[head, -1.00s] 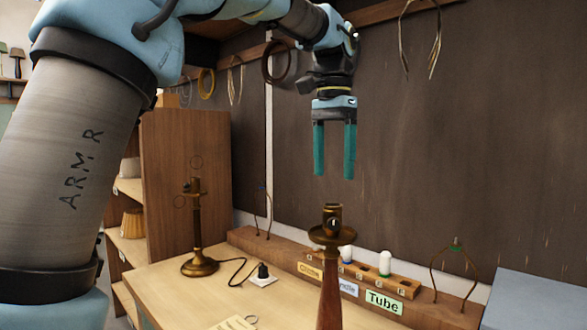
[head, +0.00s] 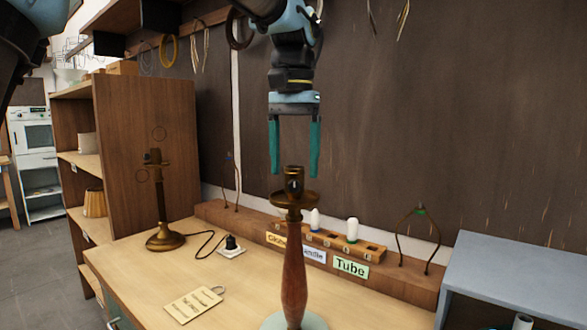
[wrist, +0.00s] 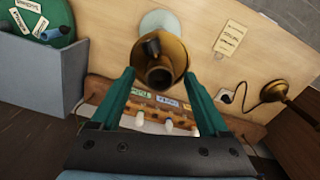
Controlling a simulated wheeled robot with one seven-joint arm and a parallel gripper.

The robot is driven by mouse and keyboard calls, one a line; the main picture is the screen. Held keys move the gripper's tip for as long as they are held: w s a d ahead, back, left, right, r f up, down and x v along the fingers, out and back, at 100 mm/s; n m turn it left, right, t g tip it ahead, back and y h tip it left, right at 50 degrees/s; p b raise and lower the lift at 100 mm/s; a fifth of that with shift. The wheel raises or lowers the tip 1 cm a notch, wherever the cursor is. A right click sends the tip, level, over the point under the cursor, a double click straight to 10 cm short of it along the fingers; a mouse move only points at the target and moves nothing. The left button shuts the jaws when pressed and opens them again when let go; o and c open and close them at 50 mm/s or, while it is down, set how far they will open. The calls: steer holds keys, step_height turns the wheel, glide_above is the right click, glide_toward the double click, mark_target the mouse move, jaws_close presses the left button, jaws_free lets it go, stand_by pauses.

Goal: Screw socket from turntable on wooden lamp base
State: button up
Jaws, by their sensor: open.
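The wooden lamp base (head: 294,270) stands upright on a pale round disc (head: 278,322) at the front of the bench. A brass cup (head: 310,199) and a dark brass socket (head: 293,182) are at its top. Whether the socket is threaded on or only resting cannot be told. My gripper (head: 295,168) points down, open and empty, its fingertips around the height of the socket's top in the head view. In the wrist view the socket (wrist: 160,76) shows between the green fingers, with no clear contact. A green round tray with labels (wrist: 62,12), perhaps the turntable, shows upper left.
A brass lamp (head: 162,200) with a cord stands left on the bench (head: 140,275). Behind are a bulb rack (head: 375,250) with labels and wire harps (head: 430,245). A grey-blue box (head: 520,270) is at right. A paper tag (head: 193,304) lies in front.

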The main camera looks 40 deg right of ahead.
steer(key=shift+f, duration=1.05)
